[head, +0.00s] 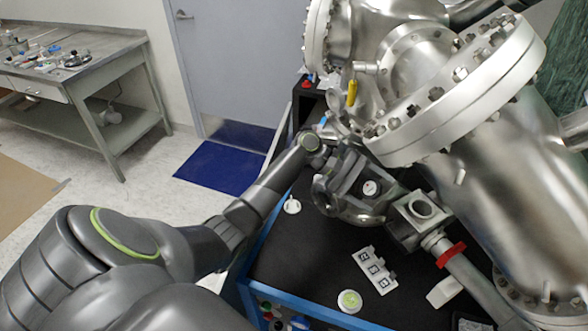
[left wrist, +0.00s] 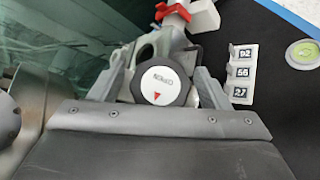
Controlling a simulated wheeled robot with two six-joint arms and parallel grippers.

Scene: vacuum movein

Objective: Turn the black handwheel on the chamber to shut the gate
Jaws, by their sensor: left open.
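The black handwheel (left wrist: 160,85) has a white round face with upside-down lettering that seems to read OPEN and a red arrow mark. It shows in the middle of the left wrist view. In the head view its white face (head: 370,188) shows between the fingers of my left gripper (head: 352,190). My left gripper is open, with one finger on each side of the handwheel; whether they touch it I cannot tell. The metal gate valve body (head: 421,209) is on the large steel chamber (head: 500,180). My right gripper is not in view.
A white plate with numbered tags (head: 374,268) and a round green level (head: 350,301) lie on the black bench top. The flanged chamber crowds the right; a metal table (head: 85,65) stands far left.

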